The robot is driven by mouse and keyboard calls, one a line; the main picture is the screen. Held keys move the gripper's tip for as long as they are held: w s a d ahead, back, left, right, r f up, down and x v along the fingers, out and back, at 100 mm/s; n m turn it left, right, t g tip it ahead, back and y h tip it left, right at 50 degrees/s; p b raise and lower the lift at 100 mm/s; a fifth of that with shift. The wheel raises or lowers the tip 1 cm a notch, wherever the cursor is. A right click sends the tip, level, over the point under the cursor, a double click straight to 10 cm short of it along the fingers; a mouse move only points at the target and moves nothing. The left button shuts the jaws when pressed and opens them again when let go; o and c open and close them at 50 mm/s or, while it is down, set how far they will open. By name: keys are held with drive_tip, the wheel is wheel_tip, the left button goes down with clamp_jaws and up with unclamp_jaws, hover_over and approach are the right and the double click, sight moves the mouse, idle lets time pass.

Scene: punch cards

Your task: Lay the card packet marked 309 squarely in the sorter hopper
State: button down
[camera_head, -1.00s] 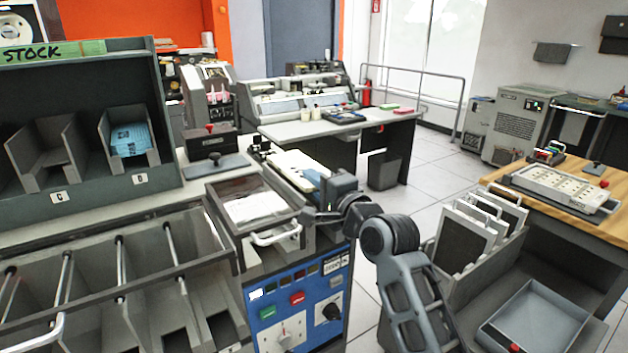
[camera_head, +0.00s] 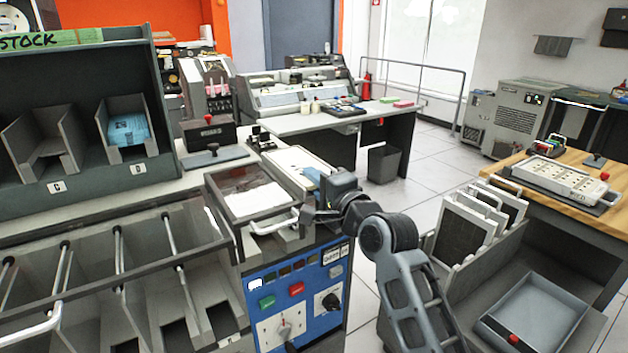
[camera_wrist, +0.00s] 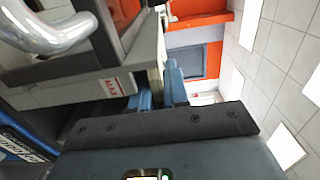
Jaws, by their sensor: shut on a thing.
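My gripper (camera_head: 318,190) is by the right rear of the machine with the blue control panel (camera_head: 298,300). Its blue fingers show in the wrist view (camera_wrist: 158,92), close together. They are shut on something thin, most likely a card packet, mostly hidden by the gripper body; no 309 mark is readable. A covered tray (camera_head: 222,196) with a pale sheet inside and a silver handle (camera_head: 276,226) sits on the machine, left of my gripper. A pale flat tray-like part (camera_head: 290,165) lies just behind the gripper. I cannot tell which part is the hopper.
The stock rack (camera_head: 70,205) at left holds blue cards (camera_head: 127,131) in slot D. Open pockets with metal rods fill the lower left. A wooden table (camera_head: 512,172) and a grey bin (camera_head: 530,312) stand at right.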

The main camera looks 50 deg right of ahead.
drive_tip(key=shift+f+b, duration=2.85)
drive_tip(key=shift+f, duration=1.65)
drive_tip(key=c, duration=1)
unclamp_jaws()
drive_tip(key=shift+c, duration=0.2)
drive_tip(key=shift+s+a+f, duration=0.1)
drive_tip(key=shift+s+a, duration=0.05)
drive_tip(key=shift+s, duration=0.35)
drive_tip(key=v, duration=0.6)
drive_tip(key=shift+s, duration=0.35)
